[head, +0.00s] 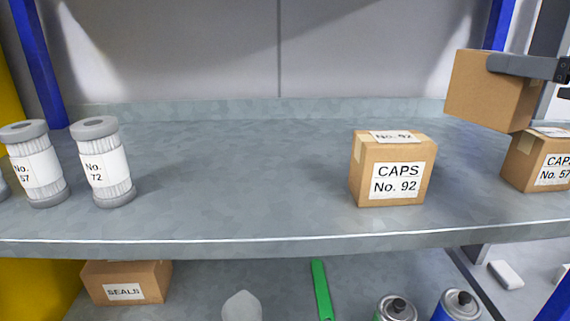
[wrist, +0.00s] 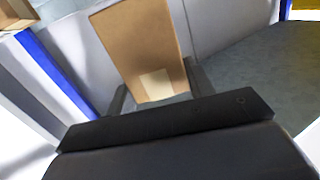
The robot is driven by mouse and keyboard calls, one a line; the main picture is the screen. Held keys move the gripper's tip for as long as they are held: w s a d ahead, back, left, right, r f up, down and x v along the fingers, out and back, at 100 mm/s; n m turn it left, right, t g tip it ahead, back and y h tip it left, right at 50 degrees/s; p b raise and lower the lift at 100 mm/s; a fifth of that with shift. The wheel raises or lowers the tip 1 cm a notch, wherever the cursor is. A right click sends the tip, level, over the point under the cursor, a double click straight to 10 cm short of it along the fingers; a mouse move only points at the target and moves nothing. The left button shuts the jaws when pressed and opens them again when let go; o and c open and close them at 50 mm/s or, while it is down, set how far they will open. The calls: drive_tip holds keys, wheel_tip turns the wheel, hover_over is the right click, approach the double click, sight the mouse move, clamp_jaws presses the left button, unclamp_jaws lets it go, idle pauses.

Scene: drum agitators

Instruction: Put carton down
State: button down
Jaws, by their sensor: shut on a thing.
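A plain brown carton (head: 488,88) is held in the air at the upper right of the head view, above the shelf. My gripper (head: 530,66) comes in from the right edge with its fingers shut on the carton. In the wrist view the carton (wrist: 142,45) stands tilted between the two fingers of my gripper (wrist: 158,95), with a pale patch of tape near its lower edge. No label shows on the faces in view. The carton's underside and its gap to the shelf are hard to judge.
On the shelf (head: 240,190), a CAPS No. 92 carton (head: 392,170) stands right of centre and a CAPS No. 57 carton (head: 540,160) stands below the held one. Two labelled filters (head: 103,165) stand left. The shelf's middle is clear. A SEALS carton (head: 126,282) sits on the lower level.

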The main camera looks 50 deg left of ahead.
drive_tip(key=shift+w+f, duration=0.1)
drive_tip(key=shift+w, duration=0.05)
wheel_tip(320, 180, down, 10)
drive_tip(key=shift+b, duration=1.1)
drive_tip(key=c, duration=0.6)
unclamp_jaws()
drive_tip(key=shift+f, duration=0.15)
drive_tip(key=shift+d, duration=0.2)
drive_tip(key=b+v, duration=0.1)
drive_tip(key=v, duration=1)
drive_tip(key=shift+d, duration=0.3)
